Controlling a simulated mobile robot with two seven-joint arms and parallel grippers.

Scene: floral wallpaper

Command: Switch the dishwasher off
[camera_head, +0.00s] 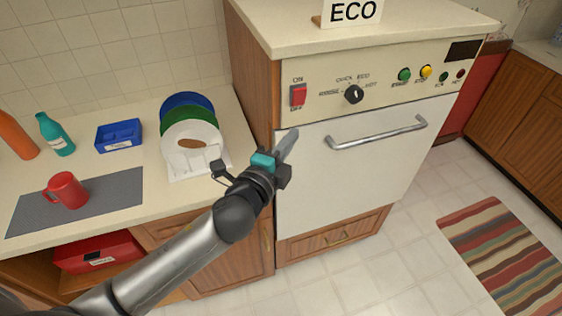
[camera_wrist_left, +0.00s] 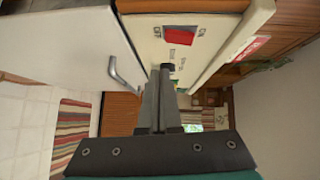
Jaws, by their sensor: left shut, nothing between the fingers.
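The white dishwasher (camera_head: 330,170) stands in the middle of the head view, with a cream control panel (camera_head: 325,90) along its top. A red on/off switch (camera_head: 298,95) sits at the panel's left end; it also shows in the left wrist view (camera_wrist_left: 180,35). A black dial (camera_head: 354,94) is to its right. My left gripper (camera_head: 290,140) is shut and empty, in front of the door's upper left corner, below the switch. In the left wrist view its closed fingers point toward the panel, apart from the switch. My right gripper is not in view.
A door handle (camera_head: 378,133) sticks out from the dishwasher. Green and yellow buttons are on the panel's right. The left counter holds a dish rack with plates (camera_head: 190,137), a blue box (camera_head: 118,135), a red mug (camera_head: 67,190) and bottles. An ECO sign (camera_head: 352,12) stands on top.

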